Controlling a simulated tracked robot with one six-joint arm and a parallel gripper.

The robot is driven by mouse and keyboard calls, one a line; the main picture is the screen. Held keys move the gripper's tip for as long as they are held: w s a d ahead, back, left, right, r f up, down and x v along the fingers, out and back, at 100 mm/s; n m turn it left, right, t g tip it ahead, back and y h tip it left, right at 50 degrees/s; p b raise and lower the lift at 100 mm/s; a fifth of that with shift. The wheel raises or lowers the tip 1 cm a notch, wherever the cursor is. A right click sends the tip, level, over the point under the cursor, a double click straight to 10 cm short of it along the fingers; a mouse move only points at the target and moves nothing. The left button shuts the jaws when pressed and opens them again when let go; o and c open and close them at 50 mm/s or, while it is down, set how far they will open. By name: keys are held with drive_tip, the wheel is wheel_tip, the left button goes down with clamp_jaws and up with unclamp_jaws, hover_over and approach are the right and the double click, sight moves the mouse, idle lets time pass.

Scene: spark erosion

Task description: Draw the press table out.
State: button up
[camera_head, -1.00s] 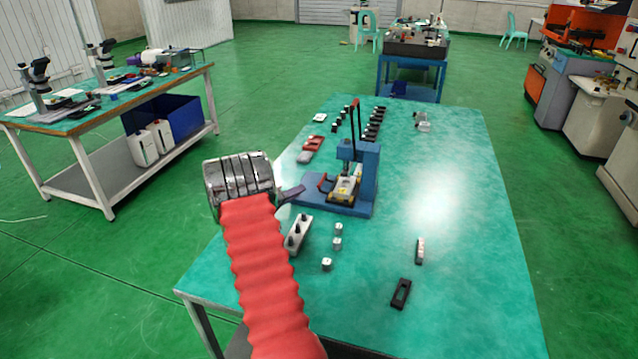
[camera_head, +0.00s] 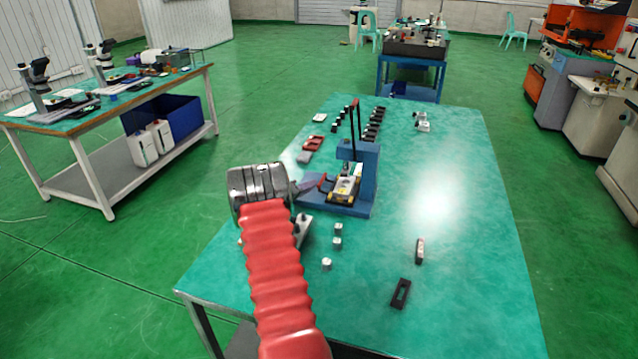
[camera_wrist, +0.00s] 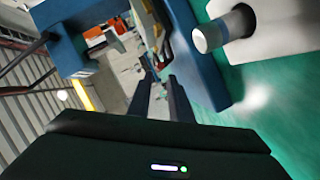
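The blue press (camera_head: 369,172), with an upright red-tipped lever, stands on the teal table. Its press table (camera_head: 343,190) is a small pale and yellow slide low in the press, above the blue base (camera_head: 350,209). A red handle (camera_head: 322,182) sticks out on its left side. My gripper (camera_head: 317,184) comes in from the left, its fingers close to that handle; I cannot tell whether they touch it. In the wrist view my gripper (camera_wrist: 160,77) shows two dark fingers with a gap between them, beside the blue base (camera_wrist: 207,65). Nothing is clearly held.
A pale block with pins (camera_head: 304,232) lies just below my wrist, partly hidden by it. Red and grey parts (camera_head: 311,145) lie behind my gripper. The table's right side is mostly clear.

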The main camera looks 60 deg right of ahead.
drive_tip(key=shift+x, duration=3.45)
drive_tip(key=shift+c, duration=0.2)
clamp_jaws()
drive_tip(key=shift+f, duration=0.1)
